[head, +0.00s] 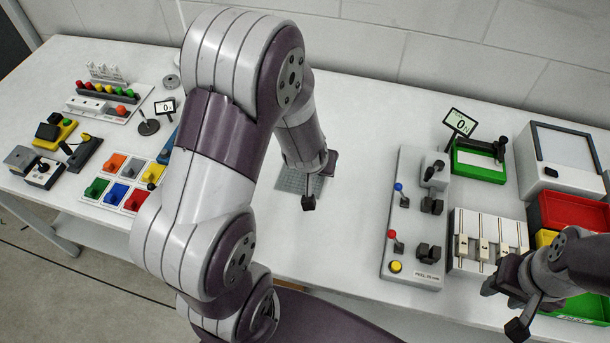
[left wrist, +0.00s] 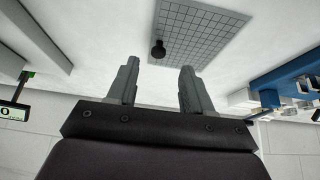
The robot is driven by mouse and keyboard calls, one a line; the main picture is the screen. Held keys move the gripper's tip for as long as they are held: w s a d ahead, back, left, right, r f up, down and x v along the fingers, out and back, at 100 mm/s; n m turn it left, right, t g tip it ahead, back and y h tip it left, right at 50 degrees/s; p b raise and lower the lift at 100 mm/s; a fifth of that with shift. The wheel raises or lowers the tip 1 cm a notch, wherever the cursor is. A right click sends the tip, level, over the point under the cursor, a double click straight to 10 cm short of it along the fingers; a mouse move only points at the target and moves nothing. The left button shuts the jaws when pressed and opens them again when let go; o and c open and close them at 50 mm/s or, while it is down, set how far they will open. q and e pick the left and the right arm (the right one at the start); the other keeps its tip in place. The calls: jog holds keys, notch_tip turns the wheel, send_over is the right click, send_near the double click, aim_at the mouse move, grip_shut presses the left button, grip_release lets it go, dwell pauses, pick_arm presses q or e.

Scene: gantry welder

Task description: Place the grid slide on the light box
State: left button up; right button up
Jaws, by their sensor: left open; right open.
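The grid slide (head: 292,184) is a flat grey-green gridded plate lying on the white table, partly hidden behind my left gripper in the head view. In the left wrist view the grid slide (left wrist: 205,32) shows a small black knob near one edge. My left gripper (head: 320,182) is open and empty over the table beside the slide. Its two fingers (left wrist: 158,75) are apart, with the knob just beyond their tips in the wrist view. A white box with a pale framed panel (head: 566,150), at the back right, looks like the light box. My right gripper (head: 505,306) is open and empty at the lower right.
A grey peel-test panel (head: 412,259) and a white slotted block (head: 468,265) stand right of centre. A green tray (head: 478,173), a small display (head: 459,122) and a red bin (head: 570,211) are near the box. Coloured knobbed tiles (head: 118,180) lie left. The table's middle is clear.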

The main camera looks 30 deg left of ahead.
pick_arm(q)
jog(key=b+x, duration=0.1)
jog(key=x, duration=0.4)
jog(key=shift+w+d, duration=0.1)
jog(key=shift+w+f, duration=0.2)
jog(key=shift+s+r, duration=0.1)
jog(key=c, duration=0.5)
grip_shut()
notch_tip(320, 180, up, 5)
jog(key=shift+f+p, duration=0.25)
jog(key=shift+p, duration=0.8)
jog(key=d+r+p, duration=0.6)
jog(key=d+p, duration=0.1)
jog(key=d, duration=0.4)
jog(key=shift+s+d+r+p, duration=0.15)
jog(key=shift+d+r+p, duration=0.1)
jog(key=shift+d+p, duration=0.1)
